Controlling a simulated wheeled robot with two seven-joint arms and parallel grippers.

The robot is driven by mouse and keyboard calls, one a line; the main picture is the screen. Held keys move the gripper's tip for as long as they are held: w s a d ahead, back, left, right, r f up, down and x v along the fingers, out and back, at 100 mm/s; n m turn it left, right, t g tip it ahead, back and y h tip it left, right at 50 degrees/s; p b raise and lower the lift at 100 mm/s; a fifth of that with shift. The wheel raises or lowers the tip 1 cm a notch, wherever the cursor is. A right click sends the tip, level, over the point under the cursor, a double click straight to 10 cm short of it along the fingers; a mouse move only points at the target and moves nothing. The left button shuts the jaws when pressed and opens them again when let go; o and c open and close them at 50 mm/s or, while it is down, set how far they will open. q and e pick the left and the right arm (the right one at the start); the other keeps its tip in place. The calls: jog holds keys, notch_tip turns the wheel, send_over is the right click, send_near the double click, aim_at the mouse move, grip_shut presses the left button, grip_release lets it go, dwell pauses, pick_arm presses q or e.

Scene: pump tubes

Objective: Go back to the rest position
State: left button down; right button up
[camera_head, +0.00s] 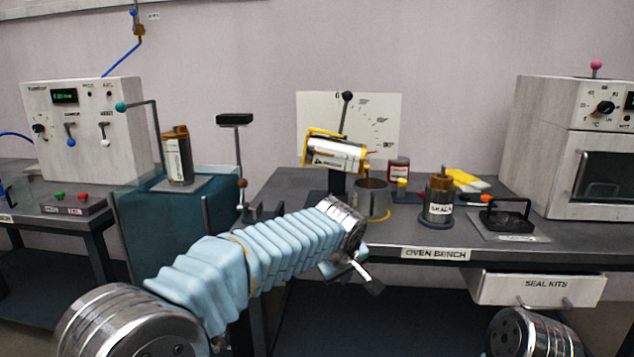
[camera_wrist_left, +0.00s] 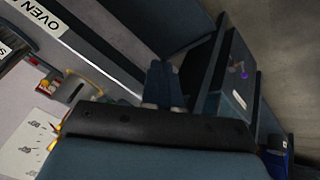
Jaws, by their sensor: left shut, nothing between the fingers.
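My left arm (camera_head: 255,265) in its pale blue sleeve reaches in from the lower left of the head view. My left gripper (camera_head: 362,274) is at its end, in front of the oven bench (camera_head: 560,240) and below its top edge. It is shut and empty. In the left wrist view its dark fingers (camera_wrist_left: 165,85) show close together, with nothing between them. A metal part of my right arm (camera_head: 535,335) shows at the lower right of the head view. My right gripper is not in view.
On the bench stand a tilted pump tube (camera_head: 338,153), a grey cup (camera_head: 373,198), a labelled canister (camera_head: 438,200) and an oven (camera_head: 590,150). A seal kits drawer (camera_head: 540,287) sticks out below. Another tube (camera_head: 177,158) stands on the teal stand (camera_head: 160,235) at left.

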pick_arm(q)
jog(key=s+a+f+m+g+h, duration=0.1)
jog(key=s+a+f, duration=0.2)
jog(key=f, duration=0.7)
jog(key=s+a+f+m+g, duration=0.1)
jog(key=s+a+f+g, duration=0.15)
jog(key=f, duration=0.85)
jog(key=s+a+f+m+g+h, duration=0.15)
jog(key=a+f, duration=0.25)
jog(key=f, duration=0.6)
jog(key=s+a+f, duration=0.3)
jog(key=s+f, duration=0.3)
jog(key=s, duration=0.5)
jog(key=s+a+f, duration=0.3)
jog(key=s+f, duration=0.3)
jog(key=s, duration=0.5)
jog(key=shift+s+a+f+g, duration=0.2)
jog(key=shift+a+g, duration=0.1)
jog(key=shift+g, duration=0.1)
